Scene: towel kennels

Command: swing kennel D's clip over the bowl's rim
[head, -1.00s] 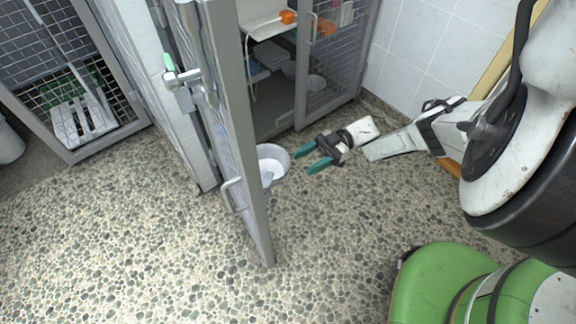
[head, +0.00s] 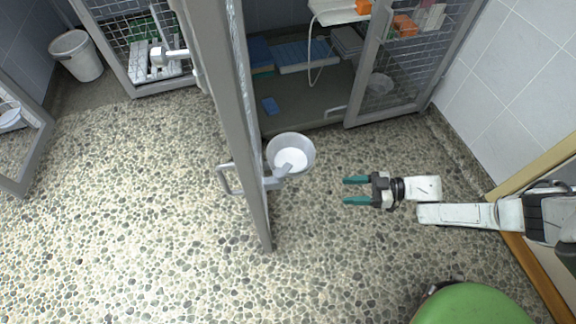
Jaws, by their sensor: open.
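A pale bowl (head: 298,146) hangs at the inner side of the open kennel door (head: 250,150), with white inside it. A grey clip (head: 284,170) lies against the bowl's near side, at the end of a short arm from the door; whether it is over the rim I cannot tell. My gripper (head: 356,190) has two teal fingers, open and empty, pointing left at the bowl. It is to the right of the bowl and a little nearer, with a clear gap between. No kennel letter is legible.
The open kennel (head: 300,95) behind holds blue mats and a shelf with orange items. A mesh panel (head: 400,75) closes its right side. A white bucket (head: 76,56) stands far left. The pebbled floor is clear around the bowl.

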